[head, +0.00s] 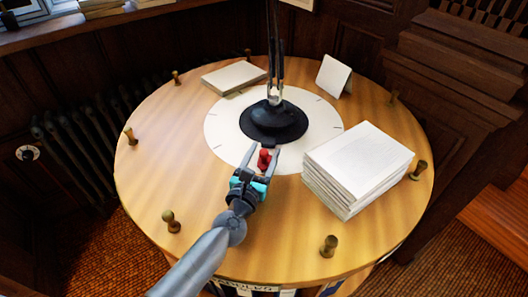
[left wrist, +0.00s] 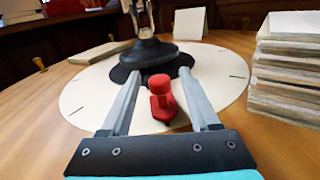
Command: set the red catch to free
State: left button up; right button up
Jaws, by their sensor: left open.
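The red catch (head: 264,158) is a small knob on a short base, on the white disc (head: 222,128) just in front of the round black lamp base (head: 273,122). In the left wrist view the red catch (left wrist: 162,101) stands between my fingers. My left gripper (head: 262,152) is open, with one finger on each side of the catch; gaps show on both sides in the left wrist view (left wrist: 160,85). The black base (left wrist: 150,58) lies beyond the fingertips. I cannot tell the catch's setting from any label. My right gripper is not in view.
A tall stack of white paper (head: 350,165) stands close to the right of my left gripper. Brass knobs (head: 328,246) stand around the rim of the round wooden table (head: 160,150). The table's left side is clear.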

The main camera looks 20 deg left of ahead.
pick_arm(q)
jog(key=shift+w, duration=0.2)
grip_shut()
dwell(0.5)
dwell(0.9)
